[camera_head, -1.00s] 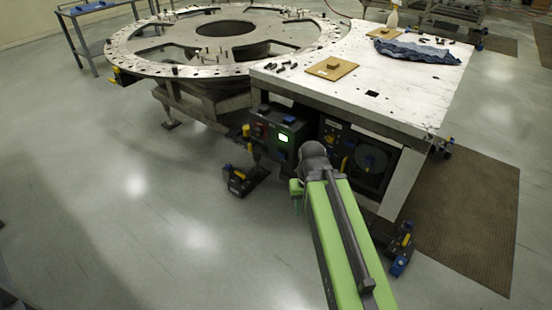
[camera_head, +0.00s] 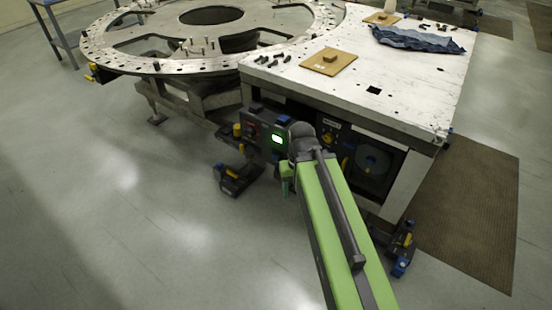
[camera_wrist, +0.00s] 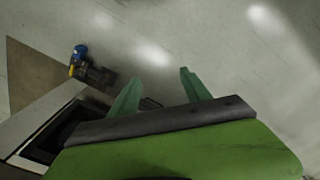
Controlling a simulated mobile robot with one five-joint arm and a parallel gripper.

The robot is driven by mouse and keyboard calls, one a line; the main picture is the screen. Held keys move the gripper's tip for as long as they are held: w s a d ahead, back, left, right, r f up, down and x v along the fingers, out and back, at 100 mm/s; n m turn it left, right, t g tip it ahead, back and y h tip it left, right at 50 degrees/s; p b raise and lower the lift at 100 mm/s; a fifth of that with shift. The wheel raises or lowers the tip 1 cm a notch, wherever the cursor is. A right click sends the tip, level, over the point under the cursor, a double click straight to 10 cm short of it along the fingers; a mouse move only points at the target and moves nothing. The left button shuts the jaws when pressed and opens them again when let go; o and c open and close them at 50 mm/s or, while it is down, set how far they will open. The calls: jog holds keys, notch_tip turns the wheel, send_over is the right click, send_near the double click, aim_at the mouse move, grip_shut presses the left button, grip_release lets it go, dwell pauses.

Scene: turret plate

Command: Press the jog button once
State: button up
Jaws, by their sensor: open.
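A dark control box (camera_head: 262,133) sits under the near left corner of the white-topped table. A lit green button or lamp (camera_head: 277,139) shows on its face, with red parts to its left. I cannot tell which control is the jog button; labels are too small to read. My green arm reaches toward the box, and its wrist hides the box's right part. My gripper (camera_head: 287,186) hangs below the wrist, close to the box in the picture. In the wrist view my gripper (camera_wrist: 160,90) has its two green fingers apart, with bare floor between and beyond them.
The white-topped table (camera_head: 420,85) holds a tan board (camera_head: 341,66), a blue cloth (camera_head: 415,39) and black bolts. A large metal ring plate (camera_head: 120,63) stands at left. A black-and-yellow foot (camera_head: 237,178) lies low near the box. The floor at left is clear.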

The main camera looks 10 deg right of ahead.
jog(key=o, duration=0.3)
jog(key=shift+a, duration=0.2)
